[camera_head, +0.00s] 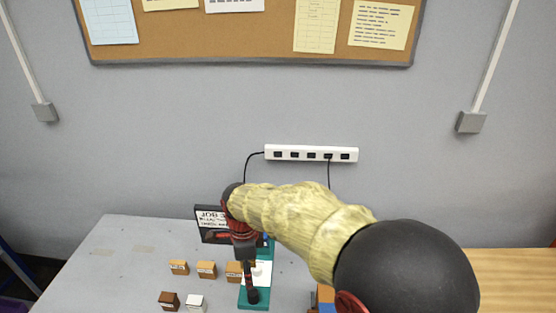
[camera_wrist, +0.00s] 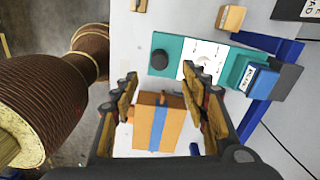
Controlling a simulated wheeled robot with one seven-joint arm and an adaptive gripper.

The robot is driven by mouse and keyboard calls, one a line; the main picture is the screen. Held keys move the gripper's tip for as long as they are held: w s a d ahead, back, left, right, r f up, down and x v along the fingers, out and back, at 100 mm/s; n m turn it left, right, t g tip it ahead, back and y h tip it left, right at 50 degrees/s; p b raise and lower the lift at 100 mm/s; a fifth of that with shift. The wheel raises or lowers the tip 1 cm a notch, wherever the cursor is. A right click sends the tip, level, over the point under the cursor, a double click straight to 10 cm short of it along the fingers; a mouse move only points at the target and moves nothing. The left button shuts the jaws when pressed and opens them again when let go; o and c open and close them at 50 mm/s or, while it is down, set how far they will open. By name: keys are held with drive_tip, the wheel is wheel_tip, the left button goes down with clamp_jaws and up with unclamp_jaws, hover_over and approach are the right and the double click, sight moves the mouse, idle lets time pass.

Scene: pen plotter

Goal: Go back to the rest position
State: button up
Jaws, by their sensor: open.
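My gripper (camera_head: 245,254) hangs low in front of the wall, over the left part of the table, at the end of my arm. In the wrist view my gripper (camera_wrist: 167,86) has its fingers wide apart with nothing held. A teal plotter base (camera_head: 254,304) stands below it, with a white sheet and a dark round knob (camera_wrist: 158,61). A blue block (camera_wrist: 262,81) sits at the base's right side in the wrist view. An orange box with a blue stripe (camera_wrist: 143,127) shows between the fingers; I cannot tell its distance from them.
Several small labelled blocks (camera_head: 206,269) stand on the grey table (camera_head: 110,258) left of the plotter. A dark sign (camera_head: 209,237) stands behind. A white power strip (camera_head: 311,153) with cables is on the wall. The table's left part is clear.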

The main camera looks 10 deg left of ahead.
drive_tip(key=s+d+r+n+t+b, duration=0.1)
drive_tip(key=s+d+n+b, duration=0.3)
drive_tip(key=d, duration=0.6)
drive_tip(key=s+d+r+n+t+b, duration=0.2)
drive_tip(key=s+d+n+b, duration=0.2)
drive_tip(key=d, duration=0.7)
drive_tip(key=s+d+r+n+t+b, duration=0.1)
drive_tip(key=s+d+n+t+b, duration=0.1)
drive_tip(key=s+d+n+b, duration=0.2)
drive_tip(key=s+d+n, duration=0.3)
drive_tip(key=s+d, duration=0.3)
drive_tip(key=d, duration=0.1)
drive_tip(key=shift+s+d+r+t, duration=0.2)
drive_tip(key=shift+r+t, duration=0.1)
drive_tip(key=shift+r, duration=0.1)
